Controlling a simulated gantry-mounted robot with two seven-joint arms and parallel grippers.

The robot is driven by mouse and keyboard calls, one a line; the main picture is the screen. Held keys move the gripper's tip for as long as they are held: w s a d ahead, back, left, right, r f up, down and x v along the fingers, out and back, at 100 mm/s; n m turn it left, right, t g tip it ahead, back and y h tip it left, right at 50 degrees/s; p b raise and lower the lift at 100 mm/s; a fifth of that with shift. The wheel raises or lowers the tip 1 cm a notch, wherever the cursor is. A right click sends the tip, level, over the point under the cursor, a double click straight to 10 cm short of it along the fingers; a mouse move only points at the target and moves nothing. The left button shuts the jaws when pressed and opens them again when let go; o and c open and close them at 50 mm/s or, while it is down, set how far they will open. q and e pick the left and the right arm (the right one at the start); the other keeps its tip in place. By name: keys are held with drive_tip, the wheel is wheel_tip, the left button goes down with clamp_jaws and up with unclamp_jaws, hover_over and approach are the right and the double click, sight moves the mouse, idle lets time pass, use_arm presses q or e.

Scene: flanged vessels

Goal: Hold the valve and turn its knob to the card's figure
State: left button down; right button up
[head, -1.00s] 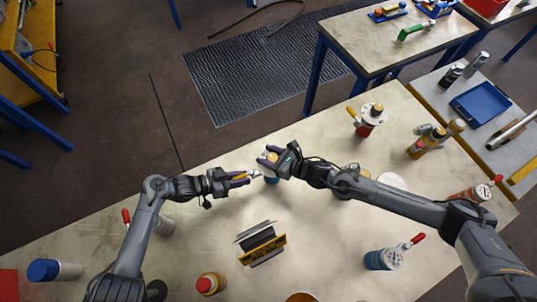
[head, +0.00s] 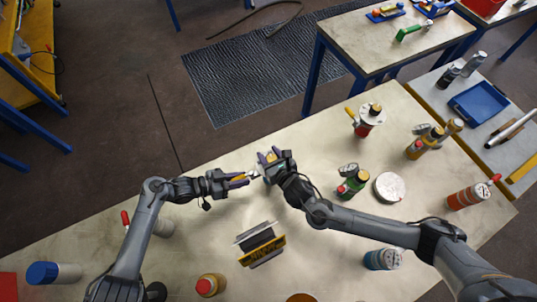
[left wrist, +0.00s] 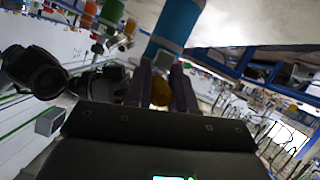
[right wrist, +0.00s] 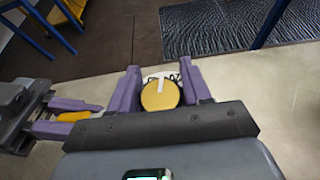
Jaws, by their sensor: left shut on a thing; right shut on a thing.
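My left gripper (head: 247,178) is shut on the handle from the left. My right gripper (head: 266,160) is shut on the knob, a finger on each side, and hides most of the valve in the head view. The yellow and black card (head: 263,251) stands on the table; its figure is too small to read.
A green vessel (head: 352,186) and a pale round disc (head: 390,187) are right of my grippers. A red vessel (head: 366,125) stands behind, a blue one (head: 382,260) beside my right arm. An orange, red-capped vessel (head: 211,284) is near the front. Table between card and grippers is clear.

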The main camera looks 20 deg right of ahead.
drive_tip(key=shift+w+d+m+h, duration=0.1)
drive_tip(key=shift+d+m+h, duration=0.1)
drive_tip(key=shift+m+h, duration=1)
drive_tip(key=o, duration=1)
drive_tip(key=v, duration=1.2)
drive_tip(key=shift+a+f, duration=0.1)
